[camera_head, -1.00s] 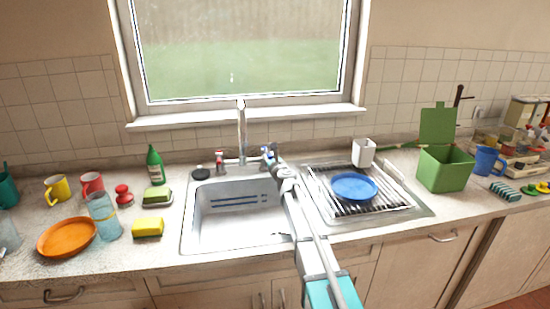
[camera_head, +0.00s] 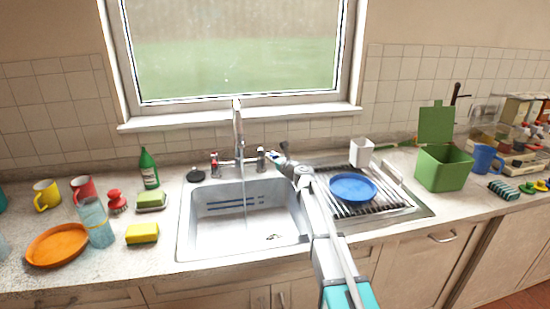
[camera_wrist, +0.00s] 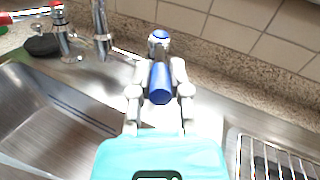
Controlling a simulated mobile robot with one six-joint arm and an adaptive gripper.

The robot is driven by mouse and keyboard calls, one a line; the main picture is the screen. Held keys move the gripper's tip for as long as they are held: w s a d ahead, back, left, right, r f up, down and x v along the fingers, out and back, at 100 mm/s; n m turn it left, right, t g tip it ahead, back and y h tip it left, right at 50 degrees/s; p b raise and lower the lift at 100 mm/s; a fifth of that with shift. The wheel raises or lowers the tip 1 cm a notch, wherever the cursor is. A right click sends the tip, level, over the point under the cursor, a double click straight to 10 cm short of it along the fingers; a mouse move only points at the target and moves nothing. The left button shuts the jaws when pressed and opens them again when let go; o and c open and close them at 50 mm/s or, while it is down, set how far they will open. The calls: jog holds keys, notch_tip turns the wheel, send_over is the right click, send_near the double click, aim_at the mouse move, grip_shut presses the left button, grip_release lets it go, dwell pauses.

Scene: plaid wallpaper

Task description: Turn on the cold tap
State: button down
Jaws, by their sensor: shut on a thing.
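The cold tap (camera_head: 261,160) stands right of the spout behind the sink. Its blue lever handle (camera_wrist: 160,84) points toward the wrist camera, with a chrome and blue end beyond it. My gripper (camera_wrist: 160,92) is shut on this lever, one finger on each side. In the head view my gripper (camera_head: 284,160) is at the tap's right, partly hiding the lever. The chrome spout (camera_head: 239,130) rises behind the sink (camera_head: 225,225). A thin pale stream of water (camera_head: 244,190) shows below it.
The hot tap (camera_head: 214,162) with red stands left of the spout. A drying rack (camera_head: 408,205) with a blue plate (camera_head: 353,186) lies right of my arm. A green bottle (camera_head: 149,168) and yellow sponge (camera_head: 142,233) are left of the sink.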

jog(key=shift+d, duration=0.1)
jog(key=c, duration=0.8)
grip_release()
jog(key=shift+c, duration=0.2)
jog(key=shift+o, duration=1.3)
jog(key=shift+s, duration=0.1)
jog(key=v, duration=1.1)
jog(key=shift+s+d, duration=0.2)
jog(key=shift+s, duration=0.15)
jog(key=shift+s, duration=0.1)
